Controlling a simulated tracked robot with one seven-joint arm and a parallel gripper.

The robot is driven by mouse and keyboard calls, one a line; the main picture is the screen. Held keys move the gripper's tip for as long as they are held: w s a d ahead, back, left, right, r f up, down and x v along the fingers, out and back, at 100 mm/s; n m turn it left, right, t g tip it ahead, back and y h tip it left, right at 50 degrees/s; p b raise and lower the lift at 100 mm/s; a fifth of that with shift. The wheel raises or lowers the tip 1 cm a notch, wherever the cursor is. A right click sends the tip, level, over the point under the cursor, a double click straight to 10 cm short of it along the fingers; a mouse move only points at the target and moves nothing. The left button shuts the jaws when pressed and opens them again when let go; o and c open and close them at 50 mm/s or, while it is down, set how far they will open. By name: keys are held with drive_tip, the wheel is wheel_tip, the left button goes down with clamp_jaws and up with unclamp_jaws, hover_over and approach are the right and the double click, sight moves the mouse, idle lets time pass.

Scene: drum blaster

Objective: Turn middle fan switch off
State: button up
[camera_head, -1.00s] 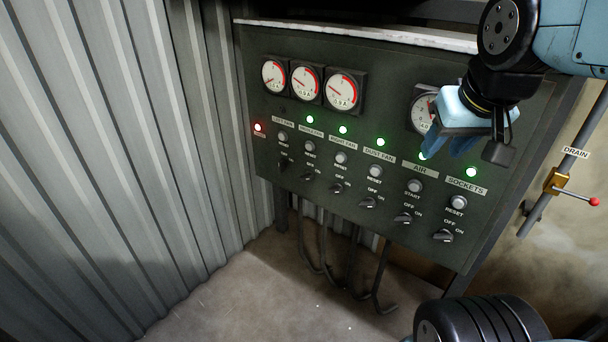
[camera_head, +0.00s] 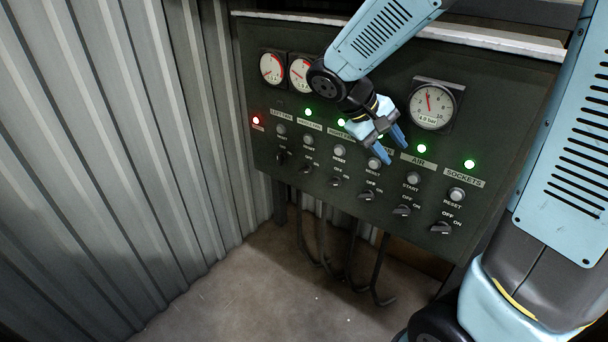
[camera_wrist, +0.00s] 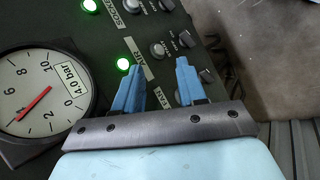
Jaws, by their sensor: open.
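The middle fan switch (camera_head: 306,168) is a small dark rotary knob low on the dark control panel (camera_head: 300,205), second from the left in its row. Its OFF and ON marks are above it, and its exact pointing is too small to tell. The green lamp (camera_head: 308,112) above the middle fan label is lit. My gripper (camera_head: 395,152) is open and empty, with blue fingers in front of the panel near the dust fan and air columns, up and right of the middle fan switch. In the wrist view the fingers (camera_wrist: 157,65) are apart; the middle fan switch cannot be made out there.
Neighbouring knobs are close: left fan (camera_head: 281,157), right fan (camera_head: 336,181) and dust fan (camera_head: 367,195). Grey buttons sit above them. A pressure gauge (camera_head: 432,107) is at the right. Corrugated wall (camera_head: 130,160) stands at the left; floor below is open beside hanging pipes (camera_head: 350,265).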

drive_tip(key=w+a+f+n+t+h, duration=0.1)
drive_tip(key=w+a+f+n+h, duration=0.2)
drive_tip(key=w+a+f, duration=0.2)
drive_tip(key=n+t, duration=0.9)
drive_tip(key=t, duration=0.4)
approach(304, 173)
drive_tip(key=x, duration=0.9)
drive_tip(key=shift+w, duration=0.2)
drive_tip(key=c, duration=0.7)
drive_tip(key=shift+d, duration=0.2)
drive_tip(key=shift+c, duration=0.2)
drive_tip(key=shift+a, duration=0.1)
